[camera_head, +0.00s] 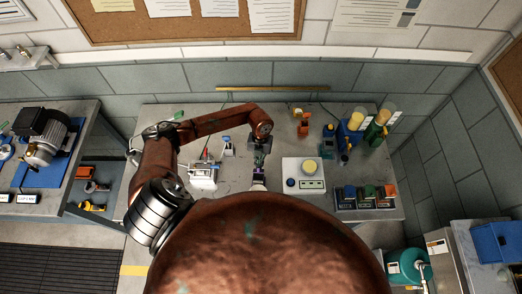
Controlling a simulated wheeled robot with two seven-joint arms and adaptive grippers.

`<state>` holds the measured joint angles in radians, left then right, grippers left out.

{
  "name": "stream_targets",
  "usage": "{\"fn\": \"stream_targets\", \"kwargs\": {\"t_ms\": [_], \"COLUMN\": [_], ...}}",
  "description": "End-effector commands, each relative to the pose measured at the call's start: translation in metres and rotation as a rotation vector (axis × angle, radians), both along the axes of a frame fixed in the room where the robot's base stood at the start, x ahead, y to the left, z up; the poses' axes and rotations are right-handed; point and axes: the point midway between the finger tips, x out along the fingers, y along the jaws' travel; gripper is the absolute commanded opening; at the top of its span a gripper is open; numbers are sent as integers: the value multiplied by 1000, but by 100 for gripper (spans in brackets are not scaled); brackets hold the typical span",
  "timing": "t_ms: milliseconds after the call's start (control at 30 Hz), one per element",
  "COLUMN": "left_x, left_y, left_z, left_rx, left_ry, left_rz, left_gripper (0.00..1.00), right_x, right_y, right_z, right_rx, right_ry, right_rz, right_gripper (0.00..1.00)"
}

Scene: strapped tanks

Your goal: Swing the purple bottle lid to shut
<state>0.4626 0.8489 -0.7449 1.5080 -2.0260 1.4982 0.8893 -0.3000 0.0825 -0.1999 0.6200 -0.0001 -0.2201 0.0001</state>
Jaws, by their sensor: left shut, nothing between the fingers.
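My left arm comes in from the left and bends over the table. My left gripper (260,158) points down near the middle of the table and is shut with nothing in it. A small purple thing (258,173), likely the purple bottle, shows right at the fingertips. It is too small to tell how its lid stands or whether the fingers touch it. My right gripper is not in view.
A white scale-like device (304,184) with a yellow round top stands right of the gripper. A white device (203,175) stands to the left. Several coloured bins (365,198) are at the right front; yellow-topped (356,120) and green (377,130) apparatus stand at the back right of the table.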

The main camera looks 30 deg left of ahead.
Motion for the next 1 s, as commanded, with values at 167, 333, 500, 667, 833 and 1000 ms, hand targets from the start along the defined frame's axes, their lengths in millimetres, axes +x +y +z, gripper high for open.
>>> {"fn": "stream_targets", "kwargs": {"t_ms": [167, 333, 500, 667, 833, 1000], "left_x": [-4, -9, -11, -11, -12, -17], "left_y": [-2, -5, -6, -5, -6, -8], "left_z": [0, 0, -1, -1, -2, -3], "left_rx": [1, 0, 0, 0, 0, 1], "left_ry": [0, 0, -1, 0, 0, 0], "left_rz": [-1, -1, -1, 0, 0, 0], "left_gripper": [0, 0, 0, 0, 0, 0], "right_x": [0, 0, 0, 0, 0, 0], "right_y": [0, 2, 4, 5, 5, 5], "right_z": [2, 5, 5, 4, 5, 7], "right_rx": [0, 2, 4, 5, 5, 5], "right_ry": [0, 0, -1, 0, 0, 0], "right_rz": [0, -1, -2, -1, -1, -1], "right_gripper": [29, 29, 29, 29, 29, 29]}}
